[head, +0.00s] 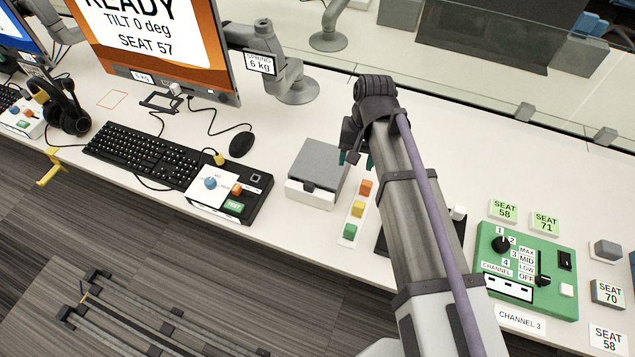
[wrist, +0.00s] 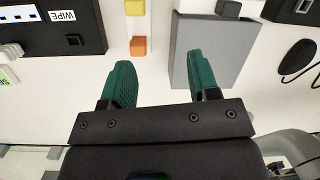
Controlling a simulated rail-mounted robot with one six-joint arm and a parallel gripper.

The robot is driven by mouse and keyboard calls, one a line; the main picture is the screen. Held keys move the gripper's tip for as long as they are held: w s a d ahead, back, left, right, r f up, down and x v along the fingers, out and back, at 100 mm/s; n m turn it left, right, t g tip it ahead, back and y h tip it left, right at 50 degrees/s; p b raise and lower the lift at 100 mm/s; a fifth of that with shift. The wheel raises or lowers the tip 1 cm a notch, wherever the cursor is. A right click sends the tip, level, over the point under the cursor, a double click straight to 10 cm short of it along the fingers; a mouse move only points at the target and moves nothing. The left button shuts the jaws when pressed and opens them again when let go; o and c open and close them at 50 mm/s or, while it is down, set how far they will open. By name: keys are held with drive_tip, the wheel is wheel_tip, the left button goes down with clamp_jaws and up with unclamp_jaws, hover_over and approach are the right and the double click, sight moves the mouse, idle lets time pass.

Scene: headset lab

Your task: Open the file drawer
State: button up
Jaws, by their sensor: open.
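The likely file drawer is a small box (head: 318,165) with a grey top, a pale front and a small dark handle (head: 309,186), left of my gripper in the head view. The front looks closed. In the wrist view its grey top (wrist: 212,45) lies under and beside the right finger, with the dark handle (wrist: 228,9) at the upper edge. My gripper (head: 355,158) is open and empty, its teal fingers apart above the table by the box's right side. In the wrist view my gripper (wrist: 160,78) has bare table between its fingers.
A strip with orange, yellow and green blocks (head: 358,209) stands right of the box. A black control box (head: 232,190), keyboard (head: 145,153) and mouse (head: 241,144) lie left. A green channel panel (head: 527,270) is right. A glass screen runs along the back.

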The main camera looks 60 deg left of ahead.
approach(309, 185)
drive_tip(key=w, duration=0.3)
drive_tip(key=s+a+m+g+h, duration=0.1)
drive_tip(key=a, duration=0.2)
drive_tip(key=shift+m+g+h, duration=0.3)
drive_tip(key=shift+m+h, duration=0.1)
drive_tip(key=shift+m, duration=0.3)
drive_tip(key=b+x, duration=0.6)
drive_tip(key=x, duration=0.1)
drive_tip(key=d+b+x, duration=0.1)
drive_tip(key=b+x, duration=0.2)
drive_tip(key=b, duration=0.1)
drive_tip(key=shift+s+d+f, duration=0.1)
drive_tip(key=shift+s, duration=0.15)
drive_tip(key=shift+c, duration=0.4)
clamp_jaws()
